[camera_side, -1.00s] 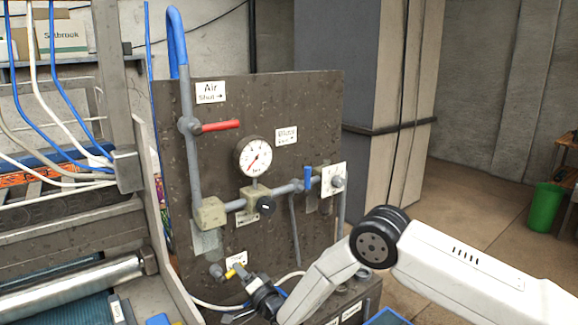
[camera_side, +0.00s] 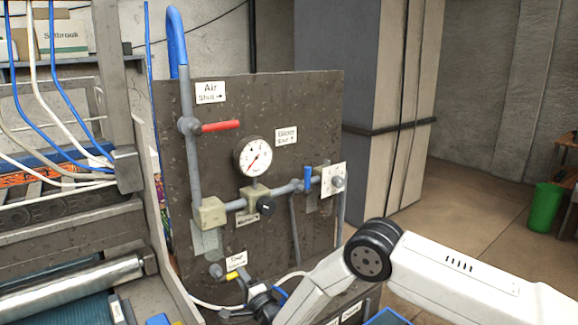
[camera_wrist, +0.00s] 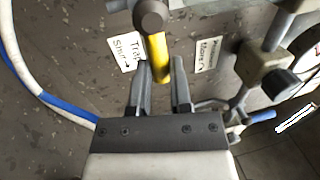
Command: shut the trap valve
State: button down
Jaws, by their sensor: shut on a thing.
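The trap valve is low on the dark panel, under a label reading "Trap". Its yellow handle (camera_side: 233,276) shows small in the side view, next to a grey round pipe fitting. In the wrist view the yellow handle (camera_wrist: 158,58) runs down from a round grey hub between my fingertips. My gripper (camera_wrist: 162,75) is shut on the handle, near its free end. In the side view my gripper (camera_side: 246,280) reaches the handle from the lower right; the fingers partly hide it.
A red lever (camera_side: 221,126), a dial gauge (camera_side: 253,157), a black knob (camera_side: 266,205) and a blue lever (camera_side: 308,177) sit higher on the panel (camera_side: 270,105). White and blue hoses (camera_wrist: 40,95) run left of my gripper in the wrist view. A roller machine stands left.

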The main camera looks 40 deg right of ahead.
jog(key=c, duration=0.5)
grip_release()
jog(key=shift+c, duration=0.2)
jog(key=shift+s, duration=0.1)
jog(key=s+f, duration=0.1)
jog(key=s, duration=0.6)
jog(key=shift+s+f, duration=0.25)
jog(key=shift+f, duration=0.05)
jog(key=s+f, duration=0.1)
jog(key=s, duration=0.7)
jog(key=shift+s+f, duration=0.35)
jog(key=shift+s, duration=0.05)
jog(key=shift+w, duration=0.1)
